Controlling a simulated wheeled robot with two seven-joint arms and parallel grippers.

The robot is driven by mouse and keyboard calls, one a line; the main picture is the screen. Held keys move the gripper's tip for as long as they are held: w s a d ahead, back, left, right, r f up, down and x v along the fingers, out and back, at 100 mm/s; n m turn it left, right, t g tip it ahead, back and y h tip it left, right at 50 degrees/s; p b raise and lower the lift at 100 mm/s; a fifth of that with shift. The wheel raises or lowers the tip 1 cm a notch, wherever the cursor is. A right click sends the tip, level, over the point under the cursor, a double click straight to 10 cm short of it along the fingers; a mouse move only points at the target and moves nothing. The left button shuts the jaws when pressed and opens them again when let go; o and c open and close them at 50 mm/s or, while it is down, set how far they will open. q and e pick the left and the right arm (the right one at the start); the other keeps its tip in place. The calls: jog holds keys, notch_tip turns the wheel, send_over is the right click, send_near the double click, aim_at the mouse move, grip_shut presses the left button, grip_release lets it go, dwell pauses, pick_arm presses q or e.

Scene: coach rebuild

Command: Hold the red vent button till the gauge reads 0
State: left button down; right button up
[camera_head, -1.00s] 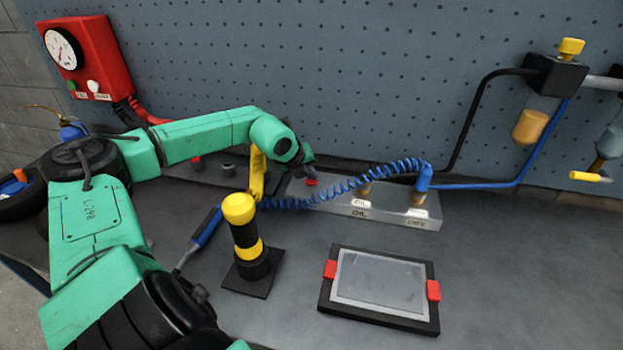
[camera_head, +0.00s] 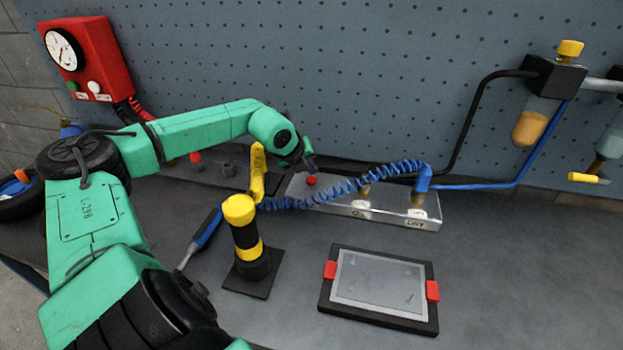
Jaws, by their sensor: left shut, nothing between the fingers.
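The red vent button (camera_head: 311,181) sits on the left end of the metal block (camera_head: 385,216). My left gripper (camera_head: 310,166) is shut and empty, with its dark tips just above and behind the button. I cannot tell whether they touch it. The gauge (camera_head: 62,49) is a white round dial on the red box (camera_head: 99,50) at the upper left. Its needle and numbers are too small to read surely. My right gripper is not in view.
A blue coiled hose (camera_head: 345,188) runs across the block. A yellow and black post (camera_head: 245,238) stands in front of my left forearm. A black-framed tray with red clips (camera_head: 380,282) lies on the grey bench, with bare bench to its right.

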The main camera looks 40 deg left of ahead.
aim_at(311, 181)
pick_arm(q)
jog(key=shift+r+p, duration=1.15)
jog(key=shift+r, duration=1.4)
jog(key=shift+f, duration=0.15)
dwell(0.3)
